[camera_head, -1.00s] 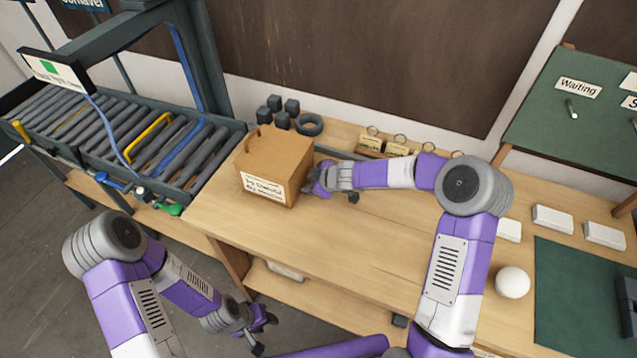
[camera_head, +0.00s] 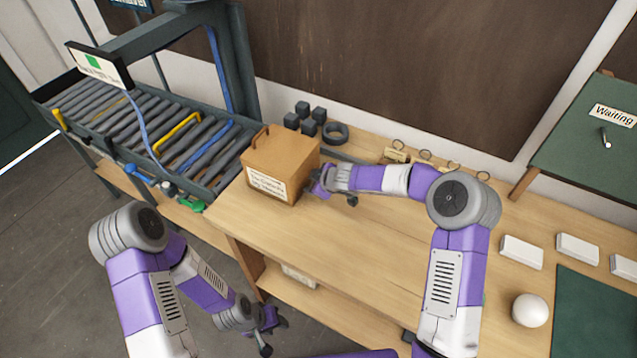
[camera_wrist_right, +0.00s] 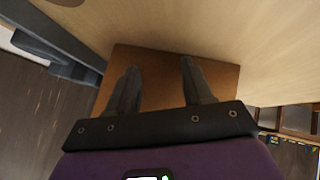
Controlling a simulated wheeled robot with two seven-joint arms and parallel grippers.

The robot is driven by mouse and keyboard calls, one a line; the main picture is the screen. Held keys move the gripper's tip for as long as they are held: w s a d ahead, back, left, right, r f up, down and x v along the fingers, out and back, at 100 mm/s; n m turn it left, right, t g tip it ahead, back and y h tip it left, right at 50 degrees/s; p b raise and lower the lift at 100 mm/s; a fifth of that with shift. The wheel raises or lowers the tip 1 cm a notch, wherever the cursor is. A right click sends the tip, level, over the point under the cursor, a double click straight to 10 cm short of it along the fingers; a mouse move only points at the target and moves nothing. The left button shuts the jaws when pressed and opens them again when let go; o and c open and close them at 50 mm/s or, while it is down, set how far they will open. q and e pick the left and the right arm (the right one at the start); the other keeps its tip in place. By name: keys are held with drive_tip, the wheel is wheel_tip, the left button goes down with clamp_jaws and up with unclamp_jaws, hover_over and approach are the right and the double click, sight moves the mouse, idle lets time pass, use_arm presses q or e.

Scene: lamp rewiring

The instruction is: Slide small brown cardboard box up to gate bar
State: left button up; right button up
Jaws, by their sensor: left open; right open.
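The small brown cardboard box (camera_head: 283,160), with a handle on top and a white label on its front, stands upright on the wooden bench near the roller conveyor's end. My right gripper (camera_head: 322,184) is open at the box's right side. In the right wrist view, the box's brown face (camera_wrist_right: 160,75) lies just ahead of the open fingers (camera_wrist_right: 158,85); I cannot tell whether they touch it. My left gripper (camera_head: 266,326) is open and empty, low in front of the bench. A yellow bar (camera_head: 178,131) and a blue bar (camera_head: 207,145) cross the rollers; I cannot tell which is the gate bar.
The roller conveyor (camera_head: 120,115) lies left of the box. Dark cubes (camera_head: 306,117) and a dark ring (camera_head: 335,133) sit behind it. White blocks (camera_head: 521,252) and a white ball (camera_head: 530,310) are at the right. The bench front (camera_head: 290,230) is clear.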

drive_tip(key=w+a, duration=0.1)
drive_tip(key=w+a+p, duration=0.1)
drive_tip(key=a, duration=0.1)
drive_tip(key=w+a+p, duration=0.1)
drive_tip(key=shift+w+a+r, duration=0.1)
drive_tip(key=shift+a, duration=0.3)
drive_tip(key=shift+w+a, duration=0.25)
drive_tip(key=shift+a, duration=0.05)
drive_tip(key=w+a+p, duration=0.2)
drive_tip(key=a, duration=0.1)
drive_tip(key=w+a, duration=0.1)
drive_tip(key=a, duration=0.1)
drive_tip(key=shift+w+p, duration=0.1)
drive_tip(key=shift+p, duration=0.3)
drive_tip(key=shift+w+a, duration=0.2)
